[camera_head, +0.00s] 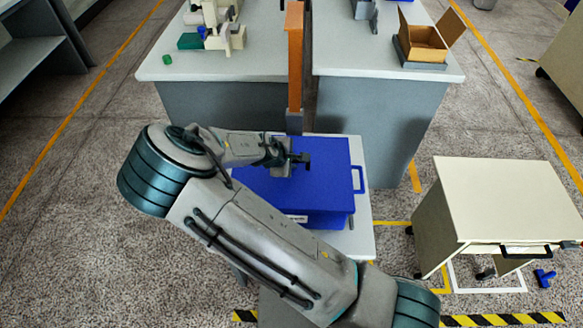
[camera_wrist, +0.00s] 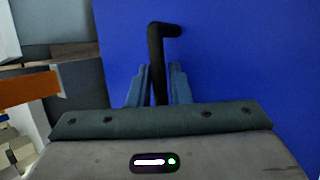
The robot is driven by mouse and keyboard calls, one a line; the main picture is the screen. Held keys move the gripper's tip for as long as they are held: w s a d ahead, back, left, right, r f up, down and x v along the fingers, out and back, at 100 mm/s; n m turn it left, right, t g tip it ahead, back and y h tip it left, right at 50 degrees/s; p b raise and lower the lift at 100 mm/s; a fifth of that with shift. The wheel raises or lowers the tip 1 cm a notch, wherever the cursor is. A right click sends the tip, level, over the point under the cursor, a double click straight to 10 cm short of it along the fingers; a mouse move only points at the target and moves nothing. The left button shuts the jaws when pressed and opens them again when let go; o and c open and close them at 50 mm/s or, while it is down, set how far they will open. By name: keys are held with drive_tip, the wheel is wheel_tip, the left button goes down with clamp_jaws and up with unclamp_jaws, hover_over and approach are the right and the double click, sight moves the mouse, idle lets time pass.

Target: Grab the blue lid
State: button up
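The blue lid (camera_head: 325,180) lies flat on top of a blue box on a small light table. It fills much of the wrist view (camera_wrist: 245,75). A black bent handle (camera_wrist: 157,45) stands up from the lid, and it shows in the head view (camera_head: 303,160). My gripper (camera_wrist: 158,85) is at the handle, with one finger close against each side of it. My gripper also shows in the head view (camera_head: 290,160).
An orange post (camera_head: 294,55) stands right behind the lid. Two grey workbenches (camera_head: 250,65) are behind, with an open cardboard box (camera_head: 424,42) on the right one. A cream cabinet (camera_head: 500,195) stands to the right. The floor on the left is clear.

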drive_tip(key=shift+c, duration=0.4)
clamp_jaws()
